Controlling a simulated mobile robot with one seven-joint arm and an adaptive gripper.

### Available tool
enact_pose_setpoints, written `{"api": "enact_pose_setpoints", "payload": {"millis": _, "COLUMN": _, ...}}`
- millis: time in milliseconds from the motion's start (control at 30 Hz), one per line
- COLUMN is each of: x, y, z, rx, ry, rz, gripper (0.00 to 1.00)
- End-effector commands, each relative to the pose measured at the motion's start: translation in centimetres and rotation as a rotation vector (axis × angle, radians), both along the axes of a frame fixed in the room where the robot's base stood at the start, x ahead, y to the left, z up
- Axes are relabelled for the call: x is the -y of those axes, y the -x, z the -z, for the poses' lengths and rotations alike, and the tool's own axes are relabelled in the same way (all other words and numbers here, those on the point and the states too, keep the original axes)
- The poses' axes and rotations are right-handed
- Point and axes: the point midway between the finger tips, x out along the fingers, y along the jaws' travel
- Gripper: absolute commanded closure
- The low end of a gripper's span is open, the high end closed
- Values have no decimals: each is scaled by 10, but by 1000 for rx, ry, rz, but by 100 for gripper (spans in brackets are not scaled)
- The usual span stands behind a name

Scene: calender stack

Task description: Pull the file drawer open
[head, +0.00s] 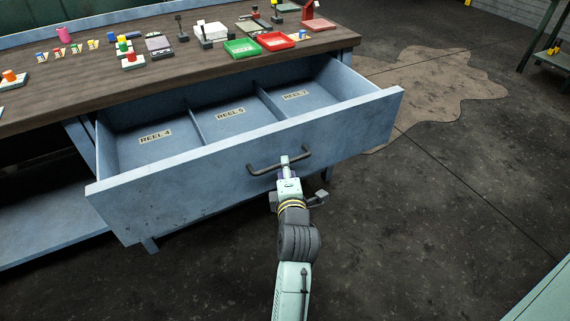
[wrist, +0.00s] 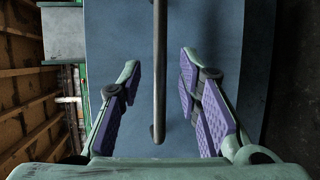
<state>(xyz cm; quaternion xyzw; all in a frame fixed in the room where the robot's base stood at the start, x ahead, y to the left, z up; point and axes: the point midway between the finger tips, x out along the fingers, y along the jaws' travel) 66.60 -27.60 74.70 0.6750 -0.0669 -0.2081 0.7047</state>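The blue-grey file drawer (head: 180,197) stands pulled well out from under the wooden-topped bench, in the head view. Its inside shows three compartments with labels, two reading REEL 4 and REEL 5. The dark bar handle (head: 263,169) is on the middle of the drawer front. My gripper (head: 286,164) is at the handle. In the wrist view the handle (wrist: 159,75) runs between my two purple-padded fingers (wrist: 160,62), with a gap on each side. The fingers are open and do not appear to touch the bar.
The bench top (head: 200,72) holds a green tray (head: 241,47), a red tray (head: 275,41) and several small coloured pieces. A lower shelf (head: 50,225) lies left beneath the drawer. The floor (head: 420,210) is clear to the right, with a brown stain beyond.

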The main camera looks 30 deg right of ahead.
Motion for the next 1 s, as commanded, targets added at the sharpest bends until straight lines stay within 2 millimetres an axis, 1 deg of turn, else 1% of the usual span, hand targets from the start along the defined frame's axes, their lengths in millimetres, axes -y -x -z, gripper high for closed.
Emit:
{"api": "enact_pose_setpoints", "payload": {"millis": 33, "x": -4, "y": 9, "z": -1, "rx": -1, "ry": 0, "rz": -1, "gripper": 68}}
{"api": "enact_pose_setpoints", "payload": {"millis": 100, "x": -8, "y": 18, "z": -3, "rx": -1, "ry": -1, "rz": -1, "gripper": 68}}
{"api": "enact_pose_setpoints", "payload": {"millis": 200, "x": -12, "y": 28, "z": -5, "rx": -1, "ry": -1, "rz": -1, "gripper": 68}}
{"api": "enact_pose_setpoints", "payload": {"millis": 300, "x": -15, "y": 33, "z": -7, "rx": 1, "ry": 0, "rz": -1, "gripper": 68}}
{"api": "enact_pose_setpoints", "payload": {"millis": 1000, "x": -15, "y": 34, "z": -7, "rx": 0, "ry": -1, "rz": -1, "gripper": 68}}
